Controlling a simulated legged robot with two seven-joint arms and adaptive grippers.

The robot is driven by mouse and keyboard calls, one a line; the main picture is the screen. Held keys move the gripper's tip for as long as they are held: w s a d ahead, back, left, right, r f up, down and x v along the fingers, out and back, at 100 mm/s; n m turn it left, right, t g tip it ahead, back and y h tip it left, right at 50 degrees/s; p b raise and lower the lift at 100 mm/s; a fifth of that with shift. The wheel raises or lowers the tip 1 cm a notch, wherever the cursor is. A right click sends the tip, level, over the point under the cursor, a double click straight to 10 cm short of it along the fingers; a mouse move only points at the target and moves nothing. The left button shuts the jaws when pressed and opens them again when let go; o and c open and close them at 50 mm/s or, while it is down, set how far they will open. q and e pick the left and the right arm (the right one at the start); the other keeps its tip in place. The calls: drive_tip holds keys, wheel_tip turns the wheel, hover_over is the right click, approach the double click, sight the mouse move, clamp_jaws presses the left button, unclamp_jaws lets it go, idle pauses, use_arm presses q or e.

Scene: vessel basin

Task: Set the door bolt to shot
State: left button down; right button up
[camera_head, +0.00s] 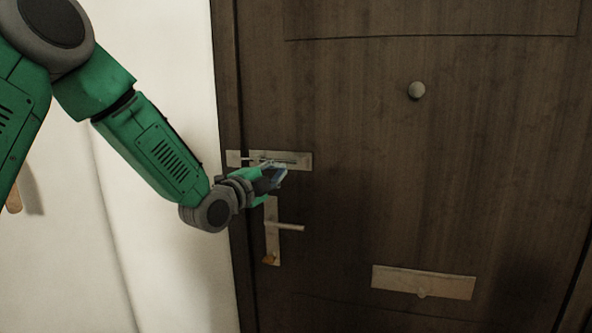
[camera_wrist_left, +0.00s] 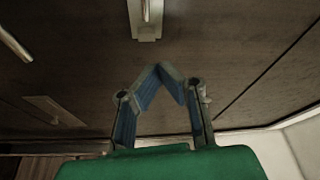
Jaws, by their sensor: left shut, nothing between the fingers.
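The door bolt (camera_head: 302,160) is a pale metal plate with a thin horizontal bar, mounted on the dark wooden door. A small keeper plate (camera_head: 233,158) sits just left of it, by the door's left edge. A thin bar shows between the two plates, but I cannot tell whether it enters the keeper. My left gripper (camera_head: 278,172) is shut and empty, just below and in front of the bolt, and hides part of it. I cannot tell whether it touches. In the left wrist view, its blue-padded fingers (camera_wrist_left: 161,70) meet at the tips. My right gripper is not in view.
A lever handle (camera_head: 290,227) with a long plate lies below the gripper. A mail slot plate (camera_head: 424,282) and a round knob (camera_head: 416,90) are farther right on the door (camera_head: 480,170). A white wall (camera_head: 160,250) stands on the left.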

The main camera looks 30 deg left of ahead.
use_arm(q)
drive_tip(key=s+a+f, duration=0.1)
drive_tip(key=s+a, duration=0.1)
drive_tip(key=a, duration=0.2)
drive_tip(key=shift+d, duration=1.95)
drive_tip(key=s+d+f+n+g+b, duration=0.2)
drive_tip(key=s+f+g, duration=0.15)
drive_tip(key=f, duration=0.75)
drive_tip(key=s+d+f+n+g+b, duration=0.1)
drive_tip(key=s+f+n+g, duration=0.2)
drive_tip(key=f, duration=0.8)
drive_tip(key=s+d+f+n+g+b, duration=0.2)
drive_tip(key=s+f, duration=0.3)
drive_tip(key=f, duration=0.6)
drive_tip(key=s+d+f+n+g+b, duration=0.1)
drive_tip(key=s+f+n+g, duration=0.3)
drive_tip(key=s+f, duration=0.6)
drive_tip(key=s+d+f+n+g+y+b, duration=0.1)
drive_tip(key=s+d+f+n+g+b, duration=0.1)
drive_tip(key=s+f+g, duration=0.4)
drive_tip(key=shift+s+f+n+y+b, duration=0.3)
drive_tip(key=shift+s+f+n+b, duration=1.55)
drive_tip(key=shift+s, duration=4.6)
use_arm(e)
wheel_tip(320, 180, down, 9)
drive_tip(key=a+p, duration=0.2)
